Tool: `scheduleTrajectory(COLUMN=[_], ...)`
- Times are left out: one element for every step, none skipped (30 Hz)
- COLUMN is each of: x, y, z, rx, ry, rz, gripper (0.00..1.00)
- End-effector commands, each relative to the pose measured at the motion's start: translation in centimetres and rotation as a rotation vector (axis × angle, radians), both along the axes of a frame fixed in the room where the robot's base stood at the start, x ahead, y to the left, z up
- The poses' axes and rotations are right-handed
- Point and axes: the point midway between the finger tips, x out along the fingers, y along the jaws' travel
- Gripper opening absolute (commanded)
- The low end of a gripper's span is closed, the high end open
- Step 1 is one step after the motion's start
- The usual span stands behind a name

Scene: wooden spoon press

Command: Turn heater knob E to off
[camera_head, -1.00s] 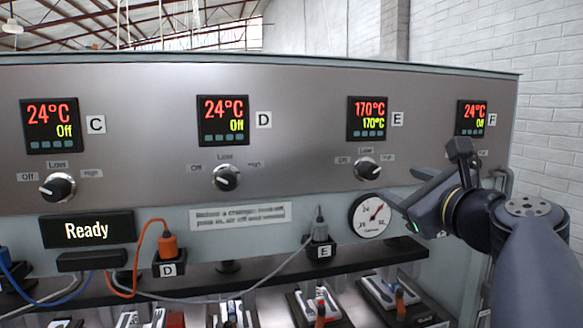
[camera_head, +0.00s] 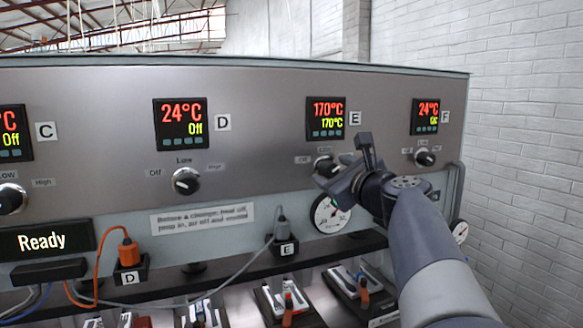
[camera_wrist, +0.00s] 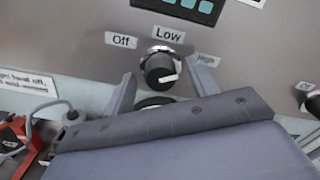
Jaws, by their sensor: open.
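Heater knob E (camera_head: 325,166) is a black knob with a silver base on the metal panel, below display E (camera_head: 326,118), which reads 170°C in red and 170°C in green. The wrist view shows the knob (camera_wrist: 160,67) below the labels Off (camera_wrist: 121,40), Low (camera_wrist: 168,35) and High (camera_wrist: 207,58). Its white mark points to the right, on the High side. My gripper (camera_head: 346,165) is open just in front of the knob. In the wrist view its fingers (camera_wrist: 163,75) stand left and right of the knob, with visible gaps. I cannot tell its exact depth from the panel.
Knob D (camera_head: 186,181) is to the left and knob F (camera_head: 424,158) to the right. A round gauge (camera_head: 328,214) sits just below knob E. Below it are a shelf with plug E (camera_head: 285,245) and cables. A white brick wall (camera_head: 520,150) stands at the right.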

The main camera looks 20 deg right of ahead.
Motion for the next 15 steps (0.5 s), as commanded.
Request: scheduleTrajectory(x=[0.26,0.34,0.40,0.42,0.43,0.43,0.42,0.42,0.41,0.41,0.41,0.41,0.40,0.40,0.40], y=[0.02,0.03,0.03,0.03,0.03,0.03,0.03,0.03,0.03,0.03,0.03,0.03,0.03,0.03,0.03], z=[0.02,0.00,0.00,-0.01,-0.01,-0.01,-0.02,-0.02,-0.02,-0.02,-0.02,-0.02,-0.02,-0.02,-0.01], rx=[0.001,0.001,0.001,0.000,0.000,0.000,0.000,0.000,0.000,0.000,0.000,0.000,0.000,0.000,0.000], ry=[0.001,0.000,0.000,0.000,0.000,0.000,0.000,0.000,0.000,0.000,0.000,0.000,0.000,0.000,0.000], rz=[0.001,0.000,0.000,0.000,0.000,0.000,0.000,0.000,0.000,0.000,0.000,0.000,0.000,0.000,0.000], gripper=[0.55,0.55,0.55,0.55,0.55,0.55,0.55,0.55,0.55,0.55,0.53,0.50,0.47,0.45,0.42])
